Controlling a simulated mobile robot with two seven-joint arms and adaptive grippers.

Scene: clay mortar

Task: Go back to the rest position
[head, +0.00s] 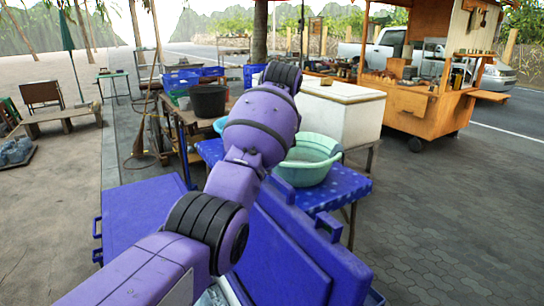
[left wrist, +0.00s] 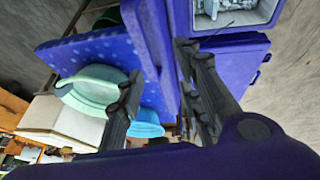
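My left arm crosses the head view from the lower left to the middle, but its gripper is hidden there. In the left wrist view my left gripper (left wrist: 160,62) shows two dark fingers well apart, with nothing held between them. Beyond the fingers are blue cooler surfaces and the blue dotted table. My right gripper is in neither view. I cannot make out a clay mortar in these frames.
A pale green basin (head: 308,160) sits on the blue-covered table (head: 345,187). Blue coolers (head: 140,212) stand in front; one open cooler (left wrist: 270,12) shows in the wrist view. A white chest (head: 340,112) and orange food cart (head: 415,105) stand behind. Paving at right is clear.

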